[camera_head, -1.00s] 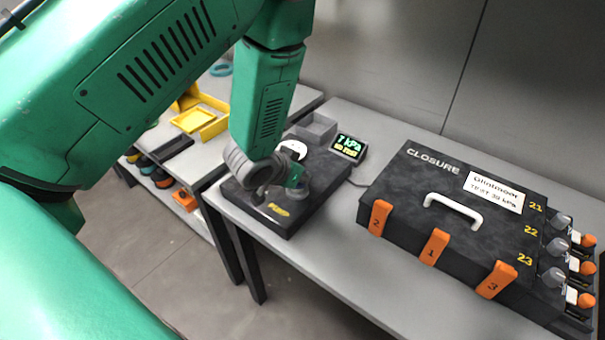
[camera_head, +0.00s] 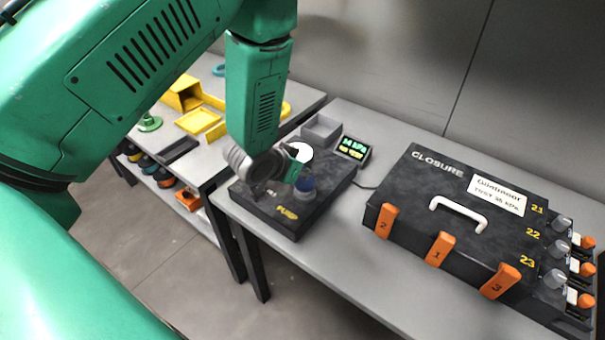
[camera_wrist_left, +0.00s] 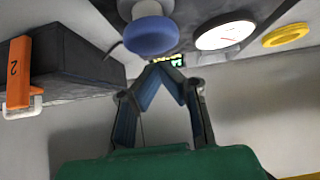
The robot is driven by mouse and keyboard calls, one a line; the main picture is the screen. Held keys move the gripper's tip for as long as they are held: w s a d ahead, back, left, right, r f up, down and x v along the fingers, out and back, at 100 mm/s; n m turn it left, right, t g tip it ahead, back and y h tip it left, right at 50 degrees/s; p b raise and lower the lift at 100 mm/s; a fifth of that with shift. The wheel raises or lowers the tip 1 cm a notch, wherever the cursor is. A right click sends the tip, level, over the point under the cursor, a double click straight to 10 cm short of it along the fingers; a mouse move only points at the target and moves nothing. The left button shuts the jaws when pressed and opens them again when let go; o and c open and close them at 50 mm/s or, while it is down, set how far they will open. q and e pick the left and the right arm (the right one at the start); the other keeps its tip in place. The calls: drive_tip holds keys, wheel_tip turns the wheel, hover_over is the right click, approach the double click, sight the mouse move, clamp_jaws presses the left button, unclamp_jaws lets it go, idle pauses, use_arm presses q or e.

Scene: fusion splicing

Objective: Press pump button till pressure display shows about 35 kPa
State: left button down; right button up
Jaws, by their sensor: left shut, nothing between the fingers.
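The black pump box (camera_head: 318,205), marked PUMP in yellow, lies on the grey table. The pressure display (camera_head: 353,149) behind the box appears to read 14 kPa, with a blurred yellow line below. In the left wrist view, the blue button (camera_wrist_left: 151,37) stands on a pale stem just above the fingertips of my left gripper (camera_wrist_left: 160,67). The fingers meet at the tips and are empty. I cannot tell if they touch the button. My right gripper is not in view.
A white round gauge (camera_head: 300,152) sits on the pump box, and a grey open tray (camera_head: 322,130) stands behind. A black CLOSURE case (camera_head: 420,185) with orange latches and a white handle fills the table's right. Yellow parts (camera_head: 200,120) lie on the left table.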

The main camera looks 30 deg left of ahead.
use_arm(q)
drive_tip(key=w+r+b+v, duration=0.1)
drive_tip(key=b+v, duration=0.9)
drive_tip(key=v, duration=0.1)
drive_tip(key=shift+d+r+b, duration=0.3)
drive_tip(key=shift+r+b, duration=0.05)
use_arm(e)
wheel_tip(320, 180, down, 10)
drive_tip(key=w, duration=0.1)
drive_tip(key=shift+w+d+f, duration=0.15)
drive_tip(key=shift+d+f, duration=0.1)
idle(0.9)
